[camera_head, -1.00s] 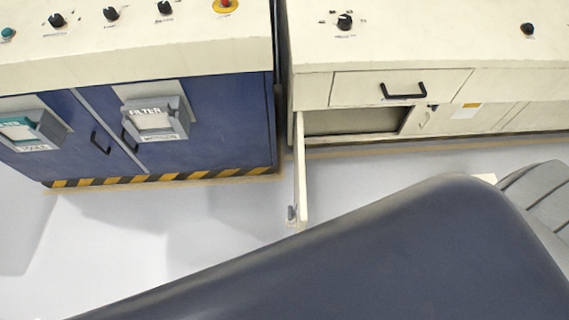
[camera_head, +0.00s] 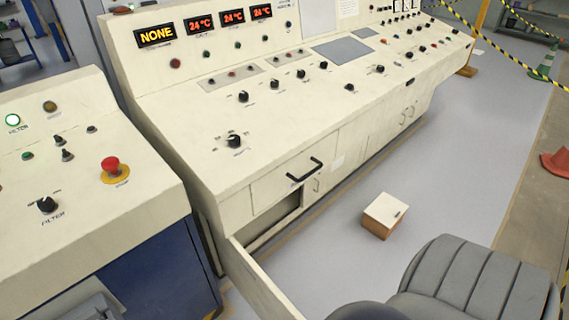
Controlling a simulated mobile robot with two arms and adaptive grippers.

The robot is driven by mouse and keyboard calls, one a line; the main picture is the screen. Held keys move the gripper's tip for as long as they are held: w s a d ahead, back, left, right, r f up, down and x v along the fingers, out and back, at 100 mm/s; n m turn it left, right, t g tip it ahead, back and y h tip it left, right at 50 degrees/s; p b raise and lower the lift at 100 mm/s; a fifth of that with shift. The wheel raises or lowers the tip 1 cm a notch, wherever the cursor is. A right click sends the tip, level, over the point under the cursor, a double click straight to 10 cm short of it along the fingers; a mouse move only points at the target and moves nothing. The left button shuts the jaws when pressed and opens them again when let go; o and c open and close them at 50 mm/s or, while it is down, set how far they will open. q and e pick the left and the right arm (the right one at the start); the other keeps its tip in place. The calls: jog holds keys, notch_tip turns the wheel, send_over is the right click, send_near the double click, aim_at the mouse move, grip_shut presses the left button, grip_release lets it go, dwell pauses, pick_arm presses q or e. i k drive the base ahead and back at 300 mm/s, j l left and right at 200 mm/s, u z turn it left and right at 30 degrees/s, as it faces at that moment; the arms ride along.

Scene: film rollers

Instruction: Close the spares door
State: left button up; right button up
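A cream cabinet door (camera_head: 262,288) stands swung open at the lower left end of the cream console (camera_head: 290,125). It juts out over the floor toward me, and its lower end is cut off by the bottom of the picture. I take it for the spares door, but I cannot read a label on it. The dark cabinet opening (camera_head: 272,222) shows behind it, under a drawer with a black handle (camera_head: 304,170). Neither of my grippers is in view.
A small box with a cream top (camera_head: 384,213) sits on the floor in front of the console. A grey ribbed seat (camera_head: 470,280) fills the lower right. A blue cabinet (camera_head: 165,275) stands left of the door. Grey floor (camera_head: 330,255) is clear between door and box.

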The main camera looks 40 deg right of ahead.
aim_at(268, 301)
jog(key=z, duration=0.95)
